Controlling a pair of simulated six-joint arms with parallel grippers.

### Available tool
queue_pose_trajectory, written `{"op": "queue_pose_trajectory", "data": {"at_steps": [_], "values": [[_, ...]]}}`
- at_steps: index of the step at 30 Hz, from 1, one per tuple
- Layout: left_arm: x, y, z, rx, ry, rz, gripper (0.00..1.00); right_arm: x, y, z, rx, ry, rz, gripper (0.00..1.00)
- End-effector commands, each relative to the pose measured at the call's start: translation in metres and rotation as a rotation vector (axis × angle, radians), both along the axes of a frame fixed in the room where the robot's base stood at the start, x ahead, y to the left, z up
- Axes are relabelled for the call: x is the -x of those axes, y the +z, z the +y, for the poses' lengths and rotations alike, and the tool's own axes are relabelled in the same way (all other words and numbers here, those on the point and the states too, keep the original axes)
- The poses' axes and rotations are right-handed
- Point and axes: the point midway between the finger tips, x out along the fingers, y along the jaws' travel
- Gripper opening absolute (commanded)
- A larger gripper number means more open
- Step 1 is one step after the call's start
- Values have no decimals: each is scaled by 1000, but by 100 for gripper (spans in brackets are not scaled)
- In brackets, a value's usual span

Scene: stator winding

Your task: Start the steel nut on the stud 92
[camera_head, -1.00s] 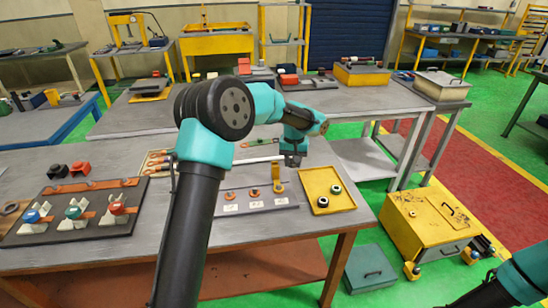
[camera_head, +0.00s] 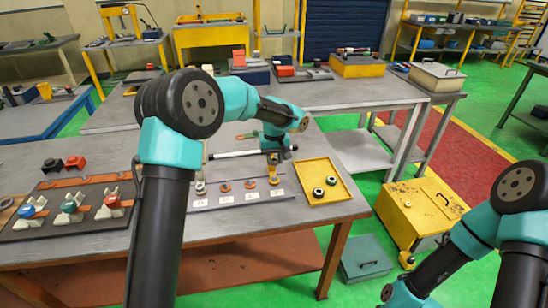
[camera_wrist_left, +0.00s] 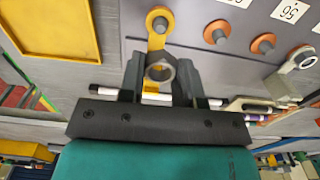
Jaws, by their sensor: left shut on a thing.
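My left gripper (camera_head: 277,156) is over the back edge of the stud board (camera_head: 235,201). In the left wrist view its fingers (camera_wrist_left: 160,84) are shut on a grey steel nut (camera_wrist_left: 160,61), seen as a ring with an open hole. The rightmost stud (camera_head: 274,182) in the head view has a yellow lug on it; the lug (camera_wrist_left: 157,42) runs back under the nut in the wrist view. The nut is apart from this stud in the picture; its height cannot be told. The board's number labels are mostly too small to read. My right gripper is out of view.
Two orange-ringed studs (camera_wrist_left: 217,33) stand beside the yellow-lug stud, then a pale lug (camera_wrist_left: 300,58). A dark fixture board (camera_head: 90,190) lies left. A white rod (camera_head: 240,153) lies behind.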

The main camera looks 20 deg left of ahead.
Motion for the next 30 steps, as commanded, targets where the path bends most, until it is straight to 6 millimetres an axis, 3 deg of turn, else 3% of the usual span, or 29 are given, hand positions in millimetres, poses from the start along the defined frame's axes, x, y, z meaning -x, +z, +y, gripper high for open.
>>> {"op": "queue_pose_trajectory", "data": {"at_steps": [21,30], "values": [[0,-53,0,0,-1,1,12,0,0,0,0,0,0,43],[0,-61,0,0,0,-1,12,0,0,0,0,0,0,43]]}}
